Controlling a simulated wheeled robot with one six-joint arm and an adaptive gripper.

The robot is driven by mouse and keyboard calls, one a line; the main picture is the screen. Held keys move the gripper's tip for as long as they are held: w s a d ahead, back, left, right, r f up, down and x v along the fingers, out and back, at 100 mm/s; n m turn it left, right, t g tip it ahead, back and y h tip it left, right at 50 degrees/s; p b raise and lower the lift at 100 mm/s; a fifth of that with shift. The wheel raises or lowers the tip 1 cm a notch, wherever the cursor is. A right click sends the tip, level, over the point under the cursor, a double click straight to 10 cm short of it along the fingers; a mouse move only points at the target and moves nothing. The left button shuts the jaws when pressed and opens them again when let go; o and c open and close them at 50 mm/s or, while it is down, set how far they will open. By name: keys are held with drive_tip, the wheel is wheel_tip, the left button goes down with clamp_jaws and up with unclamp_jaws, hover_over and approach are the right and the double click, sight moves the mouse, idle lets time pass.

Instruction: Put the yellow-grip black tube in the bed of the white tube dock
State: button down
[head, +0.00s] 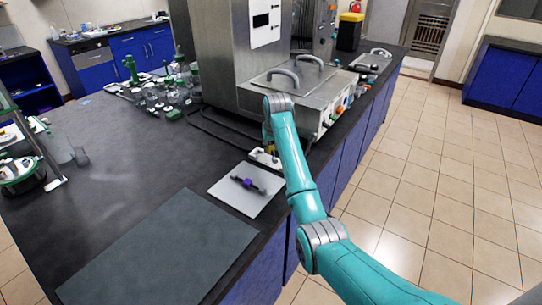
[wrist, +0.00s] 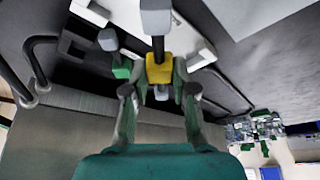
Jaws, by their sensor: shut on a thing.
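The yellow-grip black tube (wrist: 159,70) is between the fingers of my gripper (wrist: 160,92) in the wrist view, shut on its yellow grip. One grey end of the tube points to the top of that view. The white tube dock (wrist: 201,58) shows behind the tube, partly hidden by it. I cannot tell whether the tube touches the dock. In the head view the dock (head: 258,160) is a small pale shape on the dark bench, and my gripper (head: 268,149) is at it, largely hidden by my arm.
A green-grip piece (wrist: 122,70) with a grey end is close beside my left finger in the wrist view. A purple-grip black tube (head: 248,184) lies on a white mat (head: 225,190). A steel bioreactor (head: 290,88) with handles stands just behind. Bent black rails (wrist: 38,65) flank the dock.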

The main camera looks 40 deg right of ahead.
sight(272, 151)
drive_tip(key=shift+f, duration=2)
drive_tip(key=shift+f, duration=0.15)
drive_tip(key=c, duration=0.9)
unclamp_jaws()
drive_tip(key=shift+c, duration=0.2)
drive_tip(key=v, duration=1.2)
